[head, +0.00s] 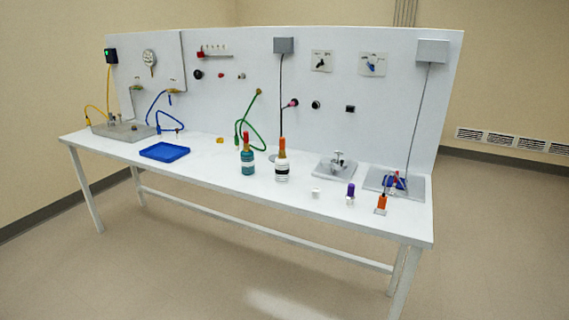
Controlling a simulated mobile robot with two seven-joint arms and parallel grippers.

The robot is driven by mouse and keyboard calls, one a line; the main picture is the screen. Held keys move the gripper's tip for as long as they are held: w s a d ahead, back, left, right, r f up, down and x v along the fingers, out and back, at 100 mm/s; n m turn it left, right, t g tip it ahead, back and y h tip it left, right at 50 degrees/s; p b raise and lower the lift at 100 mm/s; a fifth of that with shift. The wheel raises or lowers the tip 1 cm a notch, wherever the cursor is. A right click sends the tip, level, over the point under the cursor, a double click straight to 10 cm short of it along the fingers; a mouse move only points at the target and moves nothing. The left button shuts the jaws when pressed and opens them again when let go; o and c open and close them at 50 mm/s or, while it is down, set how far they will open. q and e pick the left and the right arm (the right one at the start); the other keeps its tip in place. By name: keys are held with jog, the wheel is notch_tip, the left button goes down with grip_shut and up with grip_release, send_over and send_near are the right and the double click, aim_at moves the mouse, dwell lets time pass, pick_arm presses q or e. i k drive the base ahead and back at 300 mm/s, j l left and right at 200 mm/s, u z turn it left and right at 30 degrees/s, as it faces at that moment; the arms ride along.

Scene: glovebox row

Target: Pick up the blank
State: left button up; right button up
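I cannot tell for certain which thing is the blank. A small white piece (315,193) sits alone on the white bench (235,195), towards the front right. Just right of it stands a small purple-topped piece (350,190) with a white lower part. Neither of my grippers shows in the head view, and the bench is some way off.
Two bottles with red or orange tops, one teal (247,162) and one white (282,168), stand mid-bench. A blue tray (164,151) lies at left. Grey plates with fittings (335,170) are at right. Hoses and cables hang from the back panel (215,100). Floor in front is clear.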

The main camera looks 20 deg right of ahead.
aim_at(350, 196)
jog(key=i+l+u, duration=0.1)
jog(key=l+u, duration=0.45)
jog(key=l, duration=0.3)
jog(key=l+u, duration=0.25)
jog(key=l, duration=0.7)
jog(key=l+u, duration=0.3)
jog(key=l, duration=1.6)
jog(key=k+l, duration=0.1)
jog(key=l, duration=1.75)
jog(key=k+u, duration=0.05)
